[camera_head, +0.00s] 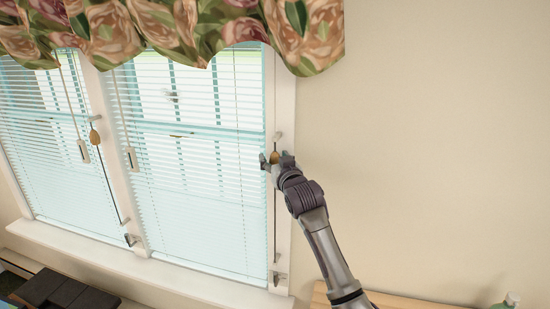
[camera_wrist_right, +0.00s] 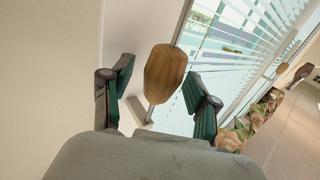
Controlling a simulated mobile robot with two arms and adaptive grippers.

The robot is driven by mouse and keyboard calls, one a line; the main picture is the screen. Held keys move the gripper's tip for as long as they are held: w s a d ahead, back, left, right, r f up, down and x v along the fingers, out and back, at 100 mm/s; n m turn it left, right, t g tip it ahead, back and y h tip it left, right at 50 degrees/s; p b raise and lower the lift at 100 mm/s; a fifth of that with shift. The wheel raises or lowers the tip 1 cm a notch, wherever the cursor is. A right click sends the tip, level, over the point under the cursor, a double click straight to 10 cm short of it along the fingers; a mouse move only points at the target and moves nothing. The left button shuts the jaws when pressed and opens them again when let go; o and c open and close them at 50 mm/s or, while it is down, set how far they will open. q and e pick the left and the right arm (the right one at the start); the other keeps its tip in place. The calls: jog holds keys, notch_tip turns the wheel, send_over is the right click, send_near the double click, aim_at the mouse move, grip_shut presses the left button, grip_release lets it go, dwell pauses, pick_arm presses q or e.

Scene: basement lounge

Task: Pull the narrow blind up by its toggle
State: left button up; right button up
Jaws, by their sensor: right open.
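Two white slatted blinds hang side by side, a left blind (camera_head: 45,150) and a right blind (camera_head: 195,215), both down over their windows. I cannot tell for sure which is the narrow one. A wooden toggle (camera_head: 275,156) is at the right blind's right edge, on a vertical cord. My right gripper (camera_head: 269,162) is at this toggle. In the right wrist view the toggle (camera_wrist_right: 165,73) sits between the two open fingers, with gaps beside it. Another wooden toggle (camera_head: 94,137) hangs by the left blind. My left gripper is not in view.
A floral valance (camera_head: 180,30) hangs across the top. A white sill (camera_head: 110,270) runs below the windows. Small brackets (camera_head: 279,278) hold the cord ends. The wall (camera_head: 430,130) to the right is bare. Dark furniture (camera_head: 55,290) is at lower left, and a wooden surface (camera_head: 400,302) at lower right.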

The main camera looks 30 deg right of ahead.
jog(key=shift+c, duration=0.2)
grip_shut()
notch_tip(320, 180, down, 36)
jog(key=b, duration=2)
jog(key=shift+s+r, duration=0.1)
jog(key=shift+r, duration=0.05)
jog(key=shift+o, duration=0.2)
grip_release()
jog(key=shift+r, duration=0.1)
